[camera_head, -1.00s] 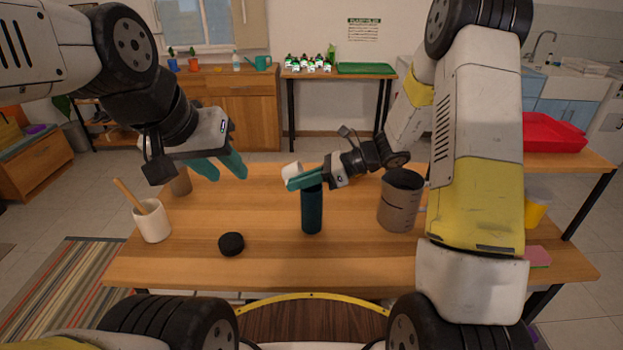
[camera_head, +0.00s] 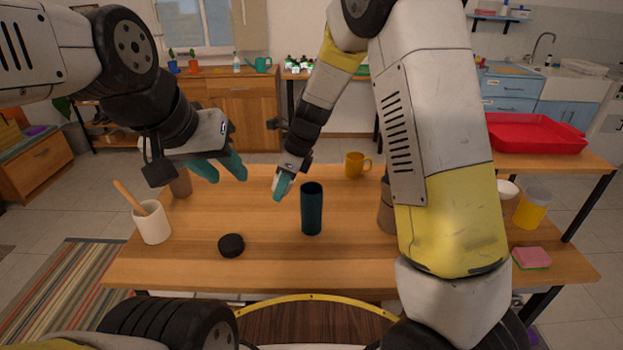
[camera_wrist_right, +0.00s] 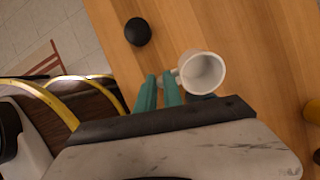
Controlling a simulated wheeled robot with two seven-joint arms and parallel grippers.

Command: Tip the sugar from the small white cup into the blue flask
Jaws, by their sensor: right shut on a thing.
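The blue flask (camera_head: 311,213) stands upright and open-topped on the wooden table. My right gripper (camera_head: 283,187) is left of the flask's mouth in the head view. In the right wrist view, its teal fingers (camera_wrist_right: 159,92) are shut on the handle of the small white cup (camera_wrist_right: 203,72). The cup's opening faces that camera; I cannot tell whether sugar is inside. I cannot make out the cup in the head view. My left gripper (camera_head: 221,170) is open and empty above the table's left side.
A black round lid (camera_head: 231,245) lies left of the flask. A white pot with a wooden utensil (camera_head: 153,224) stands at the left edge, and a yellow mug (camera_head: 356,164) at the back. A brown canister (camera_head: 386,212) is partly hidden by my right arm.

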